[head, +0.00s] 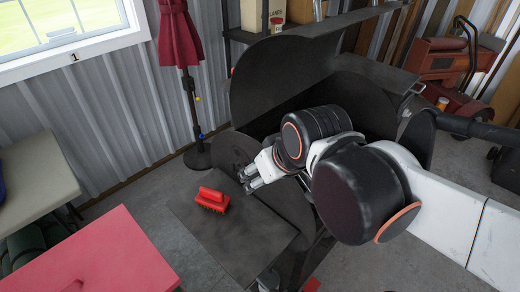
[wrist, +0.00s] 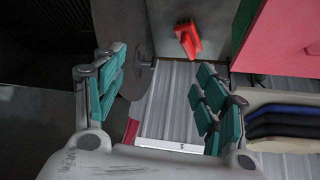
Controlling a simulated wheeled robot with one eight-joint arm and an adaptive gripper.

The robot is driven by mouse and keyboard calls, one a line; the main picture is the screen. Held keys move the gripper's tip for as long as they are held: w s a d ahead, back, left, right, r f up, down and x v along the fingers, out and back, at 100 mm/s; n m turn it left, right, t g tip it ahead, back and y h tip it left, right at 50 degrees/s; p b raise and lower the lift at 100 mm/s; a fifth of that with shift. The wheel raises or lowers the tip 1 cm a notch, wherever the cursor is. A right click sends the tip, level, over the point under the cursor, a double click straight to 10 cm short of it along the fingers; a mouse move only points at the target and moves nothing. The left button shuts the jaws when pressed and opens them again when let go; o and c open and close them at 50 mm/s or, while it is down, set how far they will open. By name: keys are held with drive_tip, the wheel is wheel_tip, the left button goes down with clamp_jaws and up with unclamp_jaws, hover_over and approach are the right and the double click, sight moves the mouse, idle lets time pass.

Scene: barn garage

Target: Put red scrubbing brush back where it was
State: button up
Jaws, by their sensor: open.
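The red scrubbing brush (head: 212,200) rests on the dark side shelf (head: 240,244) of a black barrel grill, bristles facing down. It also shows in the wrist view (wrist: 188,38), near the top, beyond the fingers and apart from them. My gripper (head: 248,181) is open and empty. In the head view it is just right of the brush and slightly up from it, at the grill's left end. In the wrist view the teal-padded fingers (wrist: 160,68) are spread wide with nothing between them.
The grill's raised lid (head: 290,72) and open black body stand beside my arm. A red tabletop (head: 95,258) is at the lower left, with a pale table (head: 35,180) behind it. A closed red umbrella (head: 180,35) stands by the metal wall. Grey floor shows between.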

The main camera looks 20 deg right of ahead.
drive_tip(key=shift+s+d+r+m+t, duration=0.15)
drive_tip(key=shift+s+d+m, duration=0.15)
drive_tip(key=shift+s, duration=0.35)
drive_tip(key=shift+s+d+r+m+t, duration=0.1)
drive_tip(key=shift+s+d+m+t, duration=0.15)
drive_tip(key=shift+s, duration=0.35)
idle(0.4)
